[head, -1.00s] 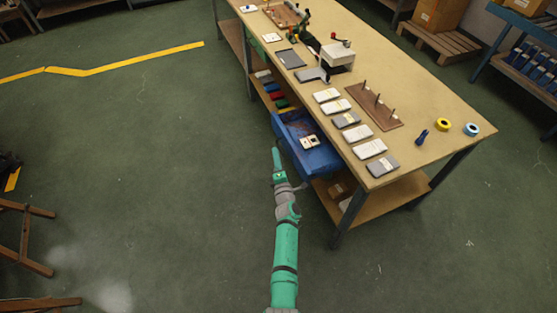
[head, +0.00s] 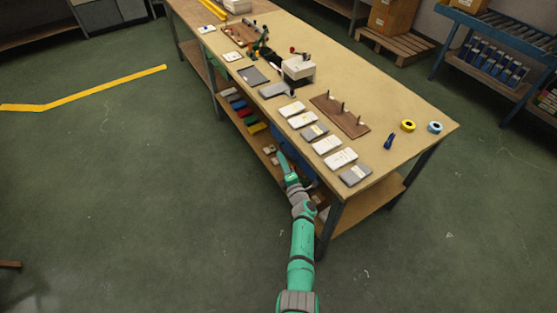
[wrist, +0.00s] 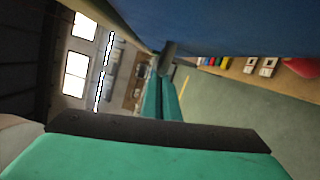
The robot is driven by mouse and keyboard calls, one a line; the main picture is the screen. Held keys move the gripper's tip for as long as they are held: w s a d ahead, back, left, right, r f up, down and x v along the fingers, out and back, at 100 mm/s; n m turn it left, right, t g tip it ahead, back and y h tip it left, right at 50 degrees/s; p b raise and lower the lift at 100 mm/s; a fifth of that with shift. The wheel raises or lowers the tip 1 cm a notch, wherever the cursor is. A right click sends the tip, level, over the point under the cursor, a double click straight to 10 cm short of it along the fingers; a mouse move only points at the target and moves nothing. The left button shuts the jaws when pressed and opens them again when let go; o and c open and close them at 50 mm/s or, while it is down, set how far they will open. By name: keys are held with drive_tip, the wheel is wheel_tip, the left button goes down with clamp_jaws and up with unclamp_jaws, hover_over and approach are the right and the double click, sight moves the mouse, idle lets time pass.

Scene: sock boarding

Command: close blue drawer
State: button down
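The blue drawer (head: 306,174) is under the front edge of the workbench. In the head view only a narrow strip of it shows between the tabletop and my arm, so I cannot tell whether it is fully in. In the wrist view a large blue surface (wrist: 235,25) fills the top, close to the camera. My gripper (head: 282,157) is beside the drawer, at the bench's front side. Its green fingers (wrist: 162,92) lie close together in the wrist view and look shut, with nothing seen between them. Contact with the drawer is hidden.
The workbench top (head: 400,165) holds several packets, a brown peg board (head: 340,116) and tape rolls (head: 408,126). A lower shelf (head: 370,205) and a bench leg (head: 329,230) are near my arm. Coloured items (head: 243,112) sit under the bench. The floor at left is clear.

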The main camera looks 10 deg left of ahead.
drive_tip(key=shift+w+d+r, duration=0.1)
drive_tip(key=shift+w+d, duration=0.1)
drive_tip(key=shift+d, duration=0.3)
drive_tip(key=shift+a, duration=0.1)
drive_tip(key=s+d+f, duration=0.1)
drive_tip(key=s, duration=1)
drive_tip(key=shift+s+d+f, duration=0.15)
drive_tip(key=shift+s+f, duration=0.05)
drive_tip(key=shift+s, duration=0.2)
